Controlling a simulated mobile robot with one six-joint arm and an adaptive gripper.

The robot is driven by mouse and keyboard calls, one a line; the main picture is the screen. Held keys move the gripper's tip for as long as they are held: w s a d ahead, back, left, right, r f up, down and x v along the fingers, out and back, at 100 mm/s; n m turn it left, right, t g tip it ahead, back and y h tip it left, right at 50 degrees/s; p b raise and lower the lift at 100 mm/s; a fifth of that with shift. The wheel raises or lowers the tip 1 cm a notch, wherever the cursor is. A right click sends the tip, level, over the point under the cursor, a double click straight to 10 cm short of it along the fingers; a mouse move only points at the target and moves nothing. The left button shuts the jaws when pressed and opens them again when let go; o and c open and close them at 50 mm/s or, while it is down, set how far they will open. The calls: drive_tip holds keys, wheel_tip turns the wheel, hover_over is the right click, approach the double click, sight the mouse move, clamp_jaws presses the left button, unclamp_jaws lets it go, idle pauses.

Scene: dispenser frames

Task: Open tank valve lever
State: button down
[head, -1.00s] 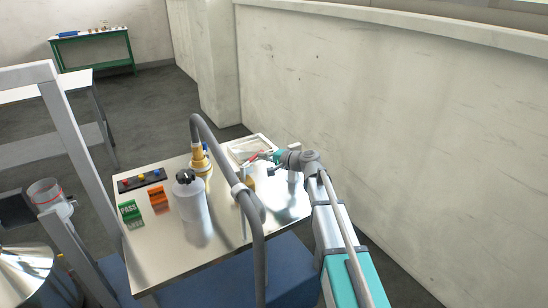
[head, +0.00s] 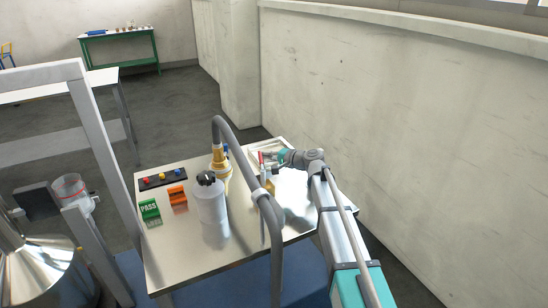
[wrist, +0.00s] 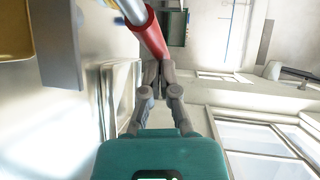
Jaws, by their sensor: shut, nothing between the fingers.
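A lever with a red grip (wrist: 150,36) on a silver bar crosses the upper middle of the wrist view. The same red grip (head: 261,158) shows small near the far end of the bench in the head view. My gripper (wrist: 157,70) is shut and empty, its fingertips beside the end of the red grip. I cannot tell whether they touch it. In the head view my gripper (head: 273,159) is just right of the grip. A brass-yellow body (wrist: 14,28) at the wrist view's upper left is cut off by the edge.
A white bottle (head: 211,198), a thick grey hose (head: 277,240), an orange holder (head: 178,199), a green PASS block (head: 150,211) and a button strip (head: 162,179) stand on the bench (head: 180,262). A framed tray (wrist: 107,95) lies near my gripper. A wall (head: 400,120) rises at the right.

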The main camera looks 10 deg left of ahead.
drive_tip(key=shift+s+a, duration=0.15)
drive_tip(key=shift+a, duration=1.15)
